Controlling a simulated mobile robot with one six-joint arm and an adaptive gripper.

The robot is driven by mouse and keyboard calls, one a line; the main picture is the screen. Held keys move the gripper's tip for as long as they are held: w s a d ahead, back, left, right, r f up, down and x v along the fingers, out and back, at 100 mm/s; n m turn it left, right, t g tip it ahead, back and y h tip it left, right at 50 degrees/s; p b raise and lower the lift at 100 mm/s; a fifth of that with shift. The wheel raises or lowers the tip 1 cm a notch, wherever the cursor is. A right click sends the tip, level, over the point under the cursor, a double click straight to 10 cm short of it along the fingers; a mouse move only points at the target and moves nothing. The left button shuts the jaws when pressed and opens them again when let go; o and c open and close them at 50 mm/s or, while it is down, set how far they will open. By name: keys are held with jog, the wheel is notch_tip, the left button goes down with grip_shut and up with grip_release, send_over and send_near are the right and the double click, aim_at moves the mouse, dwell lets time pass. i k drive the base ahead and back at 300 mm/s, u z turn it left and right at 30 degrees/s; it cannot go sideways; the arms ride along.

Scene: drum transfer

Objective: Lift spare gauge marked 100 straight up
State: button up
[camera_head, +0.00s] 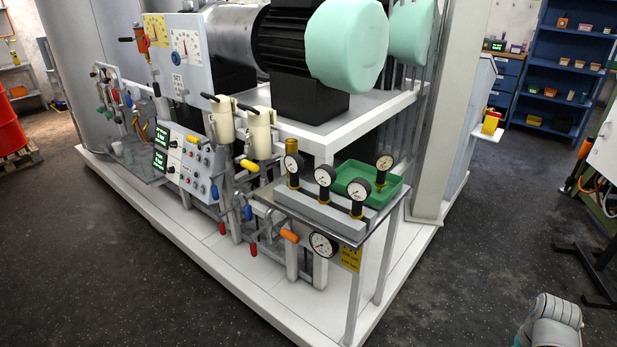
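Several round white-faced gauges stand at a small table on the near corner of the skid. Three of them, a left gauge (293,165), a middle gauge (324,175) and a right gauge (359,190), are in a row on a grey block (315,211). A fourth gauge (384,163) shows at the green tray (358,173) behind the row. A larger gauge (322,245) is lower, below the table edge. The dial numbers are too small to read, so I cannot tell which is marked 100. My gripper is not in view; part of my arm shows at lower right.
The small table (385,214) has a yellow label (350,258) below it. An orange handle (289,236) and pipes are close to its left. A white column (445,110) rises behind. Dark floor (470,285) is clear to the right.

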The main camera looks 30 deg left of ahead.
aim_at(294, 163)
jog(key=u, duration=1.55)
